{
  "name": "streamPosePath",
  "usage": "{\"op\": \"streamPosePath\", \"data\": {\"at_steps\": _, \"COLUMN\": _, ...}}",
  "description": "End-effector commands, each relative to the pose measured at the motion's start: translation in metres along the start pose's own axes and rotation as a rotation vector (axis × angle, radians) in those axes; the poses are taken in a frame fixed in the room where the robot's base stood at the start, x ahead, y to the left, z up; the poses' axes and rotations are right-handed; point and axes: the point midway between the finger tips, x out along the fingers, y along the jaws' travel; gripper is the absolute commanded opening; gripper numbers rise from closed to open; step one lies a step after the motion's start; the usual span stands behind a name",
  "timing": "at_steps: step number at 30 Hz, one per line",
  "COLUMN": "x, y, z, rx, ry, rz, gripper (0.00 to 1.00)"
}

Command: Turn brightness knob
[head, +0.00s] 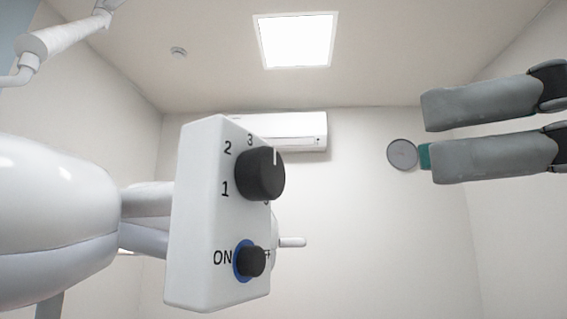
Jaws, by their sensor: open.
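The brightness knob (260,173) is a black round dial with a white pointer line, on the upper part of a white control box (196,270). The line points up, just right of the printed 3; the numbers 1, 2 and 3 run up its left side, and another mark is mostly hidden behind it. A smaller black switch knob (252,261) with a blue ring sits below, next to the word ON. My gripper (426,136) is at the right of the head view, its two grey fingers open and pointing left. It is empty and apart from the knob.
A white rounded lamp body (55,220) fills the left and joins the box by a short arm. A white jointed arm (65,35) hangs at the upper left. Free space shows between my fingers and the box. An air conditioner (308,130) is on the back wall.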

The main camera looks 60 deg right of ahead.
Motion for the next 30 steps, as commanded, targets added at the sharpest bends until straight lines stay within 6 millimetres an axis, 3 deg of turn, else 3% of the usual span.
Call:
{"op": "streamPosePath", "data": {"at_steps": 15, "x": 0.096, "y": 0.001, "z": 0.001, "rx": 0.005, "ry": -0.005, "rz": 0.002, "gripper": 0.54}}
{"op": "streamPosePath", "data": {"at_steps": 21, "x": 0.114, "y": 0.001, "z": 0.002, "rx": 0.004, "ry": -0.004, "rz": 0.002, "gripper": 0.54}}
{"op": "streamPosePath", "data": {"at_steps": 30, "x": 0.118, "y": 0.001, "z": 0.002, "rx": 0.004, "ry": -0.003, "rz": 0.000, "gripper": 0.54}}
